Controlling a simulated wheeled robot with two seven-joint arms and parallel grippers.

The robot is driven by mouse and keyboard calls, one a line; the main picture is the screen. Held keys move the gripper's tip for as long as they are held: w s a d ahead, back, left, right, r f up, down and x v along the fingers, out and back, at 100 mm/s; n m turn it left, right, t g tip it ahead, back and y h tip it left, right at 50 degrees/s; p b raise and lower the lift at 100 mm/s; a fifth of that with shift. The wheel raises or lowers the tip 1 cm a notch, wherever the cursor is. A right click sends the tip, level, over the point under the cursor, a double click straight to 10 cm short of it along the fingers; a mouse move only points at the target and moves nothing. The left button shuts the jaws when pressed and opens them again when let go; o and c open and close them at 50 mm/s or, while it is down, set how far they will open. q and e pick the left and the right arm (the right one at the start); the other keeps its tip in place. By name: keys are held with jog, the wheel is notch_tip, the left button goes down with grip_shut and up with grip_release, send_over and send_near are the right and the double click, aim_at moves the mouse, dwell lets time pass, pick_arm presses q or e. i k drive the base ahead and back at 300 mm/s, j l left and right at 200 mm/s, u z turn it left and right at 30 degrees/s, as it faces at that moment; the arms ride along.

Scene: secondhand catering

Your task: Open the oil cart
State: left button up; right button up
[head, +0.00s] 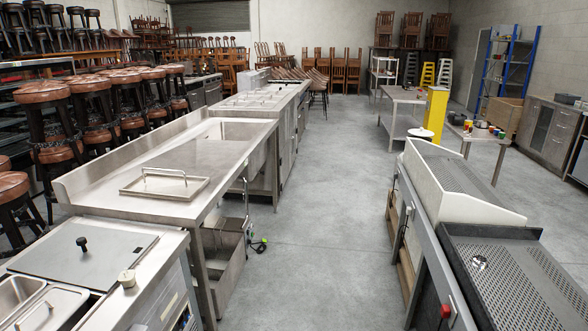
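No thing in view is clearly marked as the oil cart. A low steel box (226,258) stands under the near end of the left bench, with a thin upright rod and a small black and green part (260,244) by the floor beside it. The bench hides much of the box, so I cannot tell whether it is the cart or whether it is open. A flat steel lid with a bar handle (168,184) lies on the bench above. Neither of my grippers shows in the head view.
The steel bench (110,185) and a unit with a black-knobbed lid (83,265) line the left. Stacked stools (90,105) stand behind them. Perforated steel counters (520,280) line the right. A clear concrete aisle (320,210) runs between. A yellow post (435,112) stands further back.

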aim_at(234, 236)
jog(key=i, duration=3.85)
